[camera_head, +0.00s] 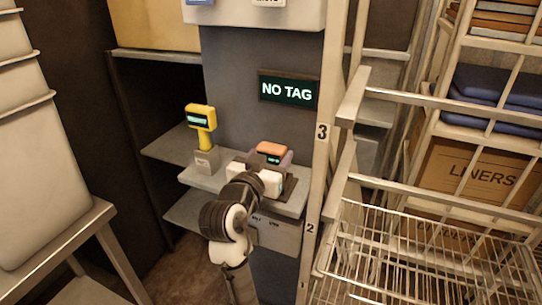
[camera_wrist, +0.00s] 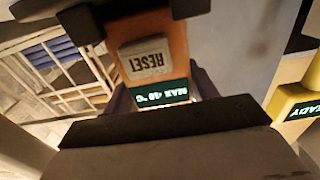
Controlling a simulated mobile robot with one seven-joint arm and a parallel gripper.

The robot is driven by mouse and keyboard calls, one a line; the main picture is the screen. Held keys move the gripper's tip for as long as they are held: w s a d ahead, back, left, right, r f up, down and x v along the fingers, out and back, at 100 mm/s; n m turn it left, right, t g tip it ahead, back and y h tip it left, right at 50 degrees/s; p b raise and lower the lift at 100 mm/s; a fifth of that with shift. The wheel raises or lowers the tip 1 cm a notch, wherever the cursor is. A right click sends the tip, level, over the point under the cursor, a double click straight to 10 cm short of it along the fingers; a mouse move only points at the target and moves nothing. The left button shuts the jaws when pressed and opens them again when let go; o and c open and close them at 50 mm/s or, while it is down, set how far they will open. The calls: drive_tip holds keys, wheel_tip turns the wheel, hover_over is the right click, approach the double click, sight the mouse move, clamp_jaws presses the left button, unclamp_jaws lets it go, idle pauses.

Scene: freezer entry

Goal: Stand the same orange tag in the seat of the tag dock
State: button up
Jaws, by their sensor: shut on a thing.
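The orange tag (camera_head: 271,148) shows at the head of my gripper (camera_head: 268,166), above the shelf. In the wrist view the orange tag (camera_wrist: 155,35) fills the upper middle, with its RESET button and a lit screen inverted. My gripper (camera_wrist: 145,14) is shut on it, with dark finger parts on either side. Purple-grey pieces show beside the tag's screen end; I cannot tell whether they belong to the dock or the gripper. A dark stand (camera_head: 291,186) beside my gripper appears to be the tag dock. Its seat is hidden, so I cannot tell whether the tag touches it.
A lit sign (camera_head: 289,90) on the panel behind reads NO TAG. A yellow handheld device (camera_head: 200,117) stands in a grey holder (camera_head: 206,161) to the left on the grey shelf (camera_head: 190,176). A pale upright post (camera_head: 322,150) and a wire basket (camera_head: 430,250) lie to the right.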

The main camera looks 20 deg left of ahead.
drive_tip(key=shift+f, duration=0.35)
idle(0.3)
drive_tip(key=o, duration=0.9)
drive_tip(key=shift+o, duration=0.2)
drive_tip(key=s+b, duration=1.3)
drive_tip(key=shift+s+a, duration=0.25)
drive_tip(key=shift+s, duration=0.15)
